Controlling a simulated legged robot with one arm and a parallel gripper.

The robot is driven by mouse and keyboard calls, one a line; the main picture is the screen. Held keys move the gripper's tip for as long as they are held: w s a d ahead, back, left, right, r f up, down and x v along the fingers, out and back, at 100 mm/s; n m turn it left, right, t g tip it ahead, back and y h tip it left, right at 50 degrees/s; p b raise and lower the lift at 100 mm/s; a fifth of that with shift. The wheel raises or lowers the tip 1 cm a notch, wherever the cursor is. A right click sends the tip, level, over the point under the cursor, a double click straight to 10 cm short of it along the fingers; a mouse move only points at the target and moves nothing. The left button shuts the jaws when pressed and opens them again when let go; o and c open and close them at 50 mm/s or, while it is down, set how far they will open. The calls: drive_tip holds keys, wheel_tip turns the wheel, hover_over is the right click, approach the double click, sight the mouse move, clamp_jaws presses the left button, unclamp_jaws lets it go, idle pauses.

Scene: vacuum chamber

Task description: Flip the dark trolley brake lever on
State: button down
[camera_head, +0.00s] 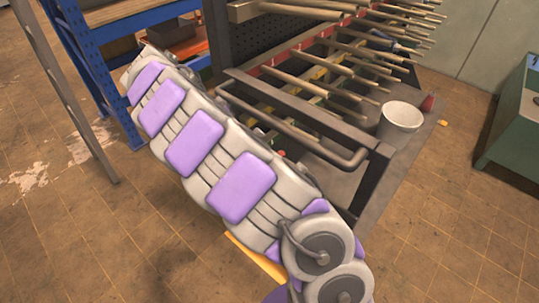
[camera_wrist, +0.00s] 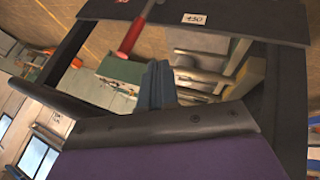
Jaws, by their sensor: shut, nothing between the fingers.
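The dark trolley (camera_head: 375,180) stands right of centre in the head view, with a bent rail and several long tan rods sticking out. My purple and grey arm crosses in front of its near left side and hides part of it. I cannot make out the brake lever for sure in either view. In the wrist view my gripper (camera_wrist: 157,85) shows as narrow blue-grey fingers, closed together and empty. A red-handled bar (camera_wrist: 133,35) is beyond the fingertips, up and to the left, apart from them; I cannot tell what it belongs to.
A white bucket (camera_head: 402,116) sits on the trolley's lower deck. A blue shelf rack (camera_head: 88,62) stands behind my arm on the left. A green cabinet (camera_head: 516,125) is at the far right. Tiled floor is open at lower left and lower right.

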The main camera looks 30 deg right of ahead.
drive_tip(key=s+d+f+b, duration=0.2)
drive_tip(key=s+d+f, duration=0.3)
drive_tip(key=d+f, duration=0.2)
drive_tip(key=shift+s+f, duration=0.25)
drive_tip(key=shift+f, duration=0.3)
drive_tip(key=shift+d, duration=0.1)
idle(0.3)
drive_tip(key=shift+s+b, duration=0.2)
drive_tip(key=shift+b, duration=0.1)
